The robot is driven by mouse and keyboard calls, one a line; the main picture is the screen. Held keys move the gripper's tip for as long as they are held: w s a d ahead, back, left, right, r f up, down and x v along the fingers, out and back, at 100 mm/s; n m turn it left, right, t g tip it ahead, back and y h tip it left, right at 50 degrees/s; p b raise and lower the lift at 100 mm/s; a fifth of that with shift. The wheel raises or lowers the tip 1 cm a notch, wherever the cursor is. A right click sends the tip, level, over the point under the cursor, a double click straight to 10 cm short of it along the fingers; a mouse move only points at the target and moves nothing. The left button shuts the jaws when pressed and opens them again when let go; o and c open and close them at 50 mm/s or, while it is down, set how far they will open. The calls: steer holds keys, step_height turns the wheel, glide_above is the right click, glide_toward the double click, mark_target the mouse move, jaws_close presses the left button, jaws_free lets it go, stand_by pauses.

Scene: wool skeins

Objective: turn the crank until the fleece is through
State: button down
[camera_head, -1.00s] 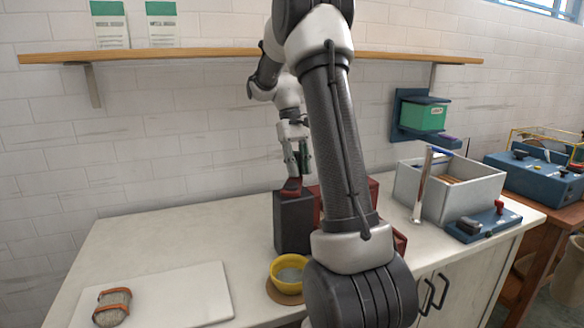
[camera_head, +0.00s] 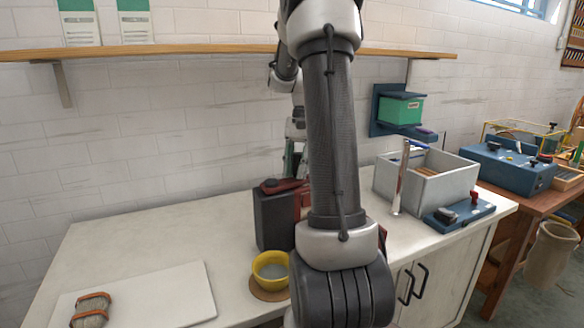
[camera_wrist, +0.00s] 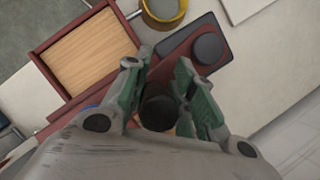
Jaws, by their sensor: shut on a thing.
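The crank machine has a dark upright box (camera_head: 272,220) beside a red body, partly hidden behind my arm. Its red crank arm (camera_head: 275,186) lies across the top. In the wrist view the crank arm runs from a round black hub (camera_wrist: 207,48) to a dark knob (camera_wrist: 158,108). My gripper (camera_wrist: 160,95) has its green-padded fingers on both sides of this knob, shut on it. In the head view my gripper (camera_head: 294,160) is mostly hidden by my arm. A bundle with orange bands (camera_head: 90,312) lies on a white board (camera_head: 165,296). I see no fleece at the machine.
A yellow bowl (camera_head: 270,265) stands in front of the dark box. A red tray with a wooden floor (camera_wrist: 38,60) shows in the wrist view. A grey bin (camera_head: 430,188) and a blue device (camera_head: 460,212) stand on the right. A shelf (camera_head: 200,50) runs above.

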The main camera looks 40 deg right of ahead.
steer(key=shift+s+a+m+t, duration=0.3)
steer(key=shift+s+m+t, duration=0.35)
steer(key=shift+m, duration=0.65)
steer(key=shift+s, duration=0.15)
steer(key=c, duration=1.2)
jaws_free()
steer(key=v, duration=1.2)
steer(key=shift+d+f, duration=0.1)
steer(key=shift+d, duration=0.05)
